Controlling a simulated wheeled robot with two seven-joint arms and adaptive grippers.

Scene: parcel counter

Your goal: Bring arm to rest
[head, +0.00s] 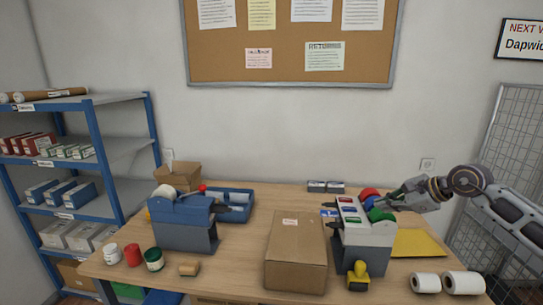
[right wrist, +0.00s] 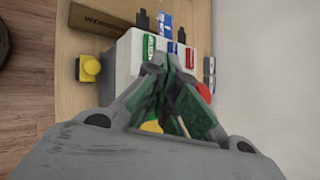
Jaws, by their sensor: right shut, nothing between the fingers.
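My right gripper (head: 380,203) reaches in from the right side of the head view, above the right part of the counter. Its fingers are shut with nothing between them. It is beside and above a grey and white box-like unit (head: 368,240) with coloured labels on top. In the right wrist view the closed fingertips (right wrist: 172,58) are over or close to this unit (right wrist: 128,58); I cannot tell whether they touch. Red, blue and green round things (head: 370,193) are close by the fingers. My left gripper is not in view.
A brown carton (head: 297,255) stands left of the unit. A blue-grey dispenser (head: 185,232) and blue tray (head: 238,196) are further left. White rolls (head: 463,283) and a yellow envelope (head: 418,243) lie right. A wire rack (head: 510,130) stands behind my right arm.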

